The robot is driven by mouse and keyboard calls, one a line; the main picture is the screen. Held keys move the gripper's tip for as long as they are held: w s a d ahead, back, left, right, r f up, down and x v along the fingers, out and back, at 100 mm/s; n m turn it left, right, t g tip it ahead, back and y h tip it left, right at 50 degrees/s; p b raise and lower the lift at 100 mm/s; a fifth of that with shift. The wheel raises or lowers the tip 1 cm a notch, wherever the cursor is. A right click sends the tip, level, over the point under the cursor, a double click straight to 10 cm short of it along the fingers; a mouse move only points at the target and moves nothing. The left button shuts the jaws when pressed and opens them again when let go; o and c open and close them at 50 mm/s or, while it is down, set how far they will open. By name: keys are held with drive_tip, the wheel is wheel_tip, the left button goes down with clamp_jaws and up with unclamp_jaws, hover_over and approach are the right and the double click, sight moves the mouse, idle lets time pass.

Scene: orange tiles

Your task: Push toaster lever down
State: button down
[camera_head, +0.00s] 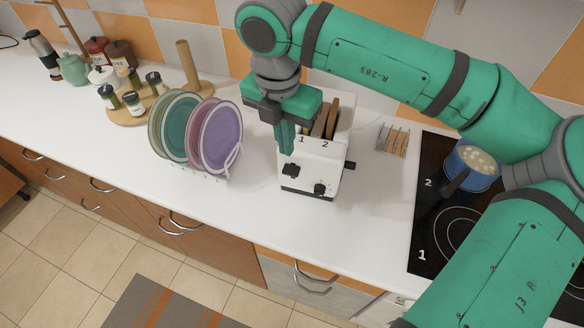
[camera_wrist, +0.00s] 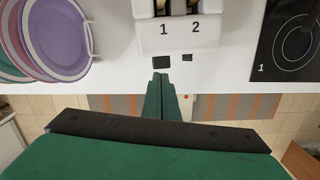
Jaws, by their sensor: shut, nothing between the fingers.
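The white toaster (camera_head: 306,172) stands on the counter with brown bread slices (camera_head: 332,118) in its slots, which are marked 1 and 2. Its front has a black left lever (camera_head: 291,171) and a black right lever (camera_head: 320,189). In the wrist view, the left lever (camera_wrist: 160,62) and right lever (camera_wrist: 187,58) show below their numbers. My green gripper (camera_head: 287,151) is shut and empty, pointing down at the toaster's left front. In the wrist view its fingertips (camera_wrist: 160,77) are in line with the left lever; I cannot tell whether they touch it.
A rack of coloured plates (camera_head: 220,138) stands close left of the toaster. A small wire rack (camera_head: 393,139) and a stove (camera_head: 430,215) with a blue pot (camera_head: 471,168) are at the right. The counter (camera_head: 255,215) in front is clear.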

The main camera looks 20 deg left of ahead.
sight(290, 172)
drive_tip(key=shift+w+d+f, duration=0.1)
drive_tip(key=shift+w+f, duration=0.05)
drive_tip(key=shift+f, duration=0.95)
drive_tip(key=shift+w+d+f, duration=0.1)
drive_tip(key=shift+w+f, duration=0.05)
drive_tip(key=shift+f, duration=1)
drive_tip(key=shift+w+d+f, duration=0.1)
drive_tip(key=shift+w+f, duration=0.05)
drive_tip(key=shift+f, duration=0.95)
drive_tip(key=shift+f, duration=2.55)
drive_tip(key=s, duration=0.2)
drive_tip(key=s+r, duration=0.1)
drive_tip(key=shift+a, duration=0.35)
drive_tip(key=shift+r, duration=0.1)
